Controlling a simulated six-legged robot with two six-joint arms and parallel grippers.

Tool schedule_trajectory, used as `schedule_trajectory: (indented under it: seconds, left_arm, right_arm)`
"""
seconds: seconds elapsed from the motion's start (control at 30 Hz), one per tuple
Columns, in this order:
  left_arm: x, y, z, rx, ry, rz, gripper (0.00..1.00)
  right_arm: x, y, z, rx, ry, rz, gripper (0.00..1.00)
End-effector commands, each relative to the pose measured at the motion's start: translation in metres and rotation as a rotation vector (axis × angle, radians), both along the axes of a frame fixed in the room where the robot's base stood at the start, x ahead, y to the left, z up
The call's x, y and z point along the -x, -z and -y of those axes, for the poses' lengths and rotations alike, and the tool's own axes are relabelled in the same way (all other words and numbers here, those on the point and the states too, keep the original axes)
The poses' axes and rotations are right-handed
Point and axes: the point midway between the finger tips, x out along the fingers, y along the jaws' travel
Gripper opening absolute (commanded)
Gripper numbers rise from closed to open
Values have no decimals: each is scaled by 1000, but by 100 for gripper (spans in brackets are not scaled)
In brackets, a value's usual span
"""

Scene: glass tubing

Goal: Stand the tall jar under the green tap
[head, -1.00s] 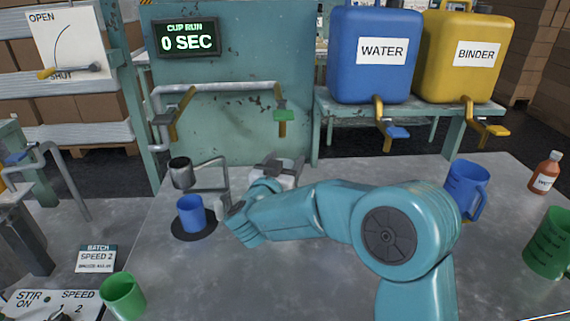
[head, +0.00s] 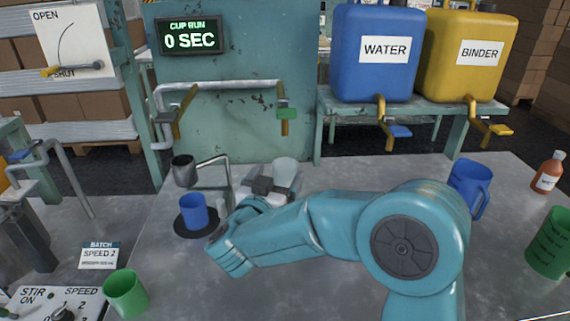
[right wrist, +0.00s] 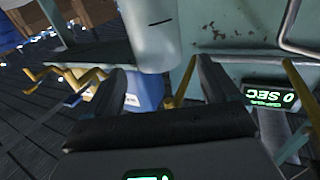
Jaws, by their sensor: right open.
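The tall jar (head: 286,172), pale and translucent, stands upright at the back of the bench, below the green tap (head: 286,114) in the head view. A gap separates its rim from the tap. My right gripper (head: 265,185) is open just in front of the jar, at its left. The gripper hides part of the jar's base and of the pale plate around it. In the right wrist view, the jar (right wrist: 150,35) shows beyond and between the two dark open fingers; I cannot tell whether they touch it. My left gripper is out of view.
A green cup (head: 125,294) is front left. A blue jug (head: 470,187) and green jug (head: 552,245) stand right. The bench's front middle is clear.

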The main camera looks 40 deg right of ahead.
Motion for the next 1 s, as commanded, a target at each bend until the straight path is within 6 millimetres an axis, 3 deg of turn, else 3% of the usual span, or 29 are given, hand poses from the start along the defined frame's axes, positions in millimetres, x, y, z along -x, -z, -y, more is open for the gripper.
schedule_trajectory:
  seconds: [0.1,0.3,1.0]
  left_arm:
    - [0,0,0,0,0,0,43]
    - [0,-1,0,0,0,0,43]
    - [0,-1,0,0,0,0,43]
  right_arm:
    - [15,0,-21,3,-4,0,88]
    - [28,0,-39,1,-1,-1,88]
    - [30,0,-41,0,1,0,88]
